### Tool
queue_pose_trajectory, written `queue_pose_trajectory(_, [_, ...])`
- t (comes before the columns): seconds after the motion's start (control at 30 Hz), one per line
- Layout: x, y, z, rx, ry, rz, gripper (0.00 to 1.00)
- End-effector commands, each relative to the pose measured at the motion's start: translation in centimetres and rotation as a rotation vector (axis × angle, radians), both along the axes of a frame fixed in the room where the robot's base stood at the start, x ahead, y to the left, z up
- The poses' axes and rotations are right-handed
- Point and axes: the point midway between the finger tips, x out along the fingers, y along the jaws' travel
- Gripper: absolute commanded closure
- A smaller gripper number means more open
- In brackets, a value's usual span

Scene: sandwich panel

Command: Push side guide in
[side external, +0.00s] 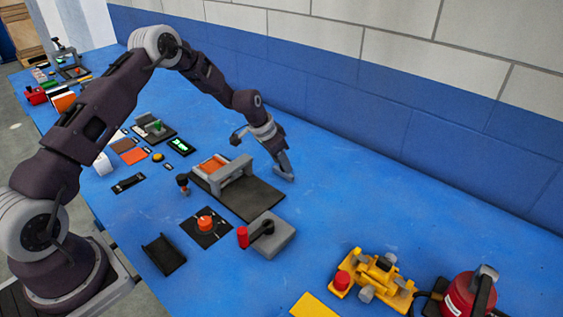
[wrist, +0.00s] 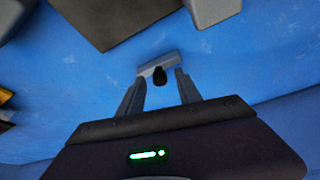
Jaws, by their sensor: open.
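In the side view my gripper (side external: 286,175) points down at the far right edge of the dark plate (side external: 262,199) and largely hides the guide. A grey bridge-shaped frame (side external: 232,172) stands on this plate beside an orange slab (side external: 213,166).
A grey box with a red-handled lever (side external: 268,236) and an orange knob on a black pad (side external: 205,223) stand nearer the front. A yellow fixture (side external: 373,278) and a red canister (side external: 468,296) are at right. The table right of my gripper is clear up to the wall.

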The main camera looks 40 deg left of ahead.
Motion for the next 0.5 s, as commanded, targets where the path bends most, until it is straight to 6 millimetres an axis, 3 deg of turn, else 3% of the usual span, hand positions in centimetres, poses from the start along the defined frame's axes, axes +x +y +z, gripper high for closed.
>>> queue_pose_trajectory(0.3, [0.23,-0.06,-0.54,0.001,0.0,0.0,0.61])
queue_pose_trajectory(0.5, [0.22,-0.06,-0.51,0.0,0.0,0.0,1.0])
